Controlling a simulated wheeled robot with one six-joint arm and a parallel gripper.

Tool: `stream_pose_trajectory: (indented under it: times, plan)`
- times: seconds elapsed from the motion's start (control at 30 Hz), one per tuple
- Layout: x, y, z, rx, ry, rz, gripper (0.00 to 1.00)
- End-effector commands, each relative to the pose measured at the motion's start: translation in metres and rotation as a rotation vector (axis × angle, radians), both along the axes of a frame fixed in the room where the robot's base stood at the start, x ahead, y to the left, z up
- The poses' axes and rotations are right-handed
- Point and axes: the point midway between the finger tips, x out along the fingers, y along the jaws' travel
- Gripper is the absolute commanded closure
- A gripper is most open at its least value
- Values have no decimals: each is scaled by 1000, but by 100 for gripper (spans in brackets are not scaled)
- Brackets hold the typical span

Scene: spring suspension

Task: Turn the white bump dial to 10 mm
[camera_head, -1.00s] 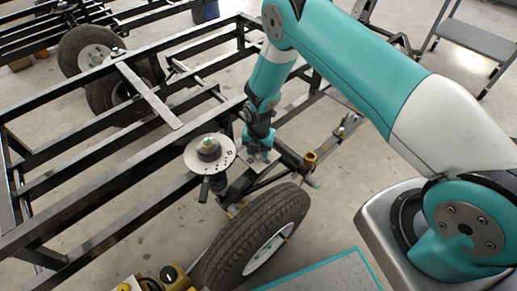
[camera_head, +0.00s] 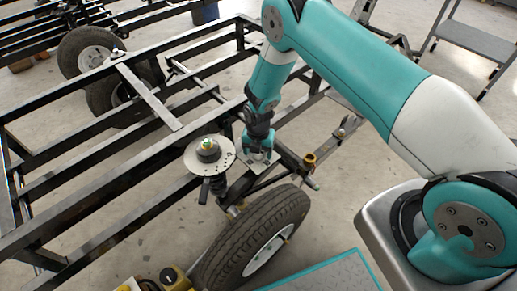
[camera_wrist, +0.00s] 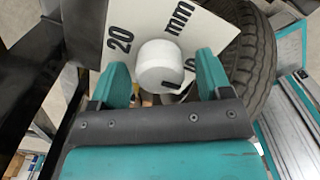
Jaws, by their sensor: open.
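The white bump dial (camera_wrist: 160,66) is a short white cylinder with a black mark at its lower right edge. It stands on a pale scale plate (camera_wrist: 128,28) printed with "20", "mm" and a partly hidden number. In the wrist view my gripper (camera_wrist: 160,72) is open, with one teal finger on each side of the dial. Gaps show between the fingers and the dial. In the head view my gripper (camera_head: 257,155) points down over the frame beside the tyre, and it hides the dial there. The plate shows as a pale edge (camera_head: 255,168) under it.
A round metal plate (camera_head: 222,163) on a spring strut stands just left of my gripper. A brass-coloured fitting (camera_head: 309,160) is to the right. The tyre (camera_head: 258,236) is in front. Black frame rails (camera_head: 110,140) run to the left.

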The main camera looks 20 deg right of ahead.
Motion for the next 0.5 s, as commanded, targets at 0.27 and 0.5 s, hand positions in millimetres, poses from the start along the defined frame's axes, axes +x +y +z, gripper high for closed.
stream_pose_trajectory:
  times: [0.27, 0.5]
  plan:
    - [1, 0, 32, 0, -1, 0, 29]
    - [1, 0, 94, 1, -3, 0, 29]
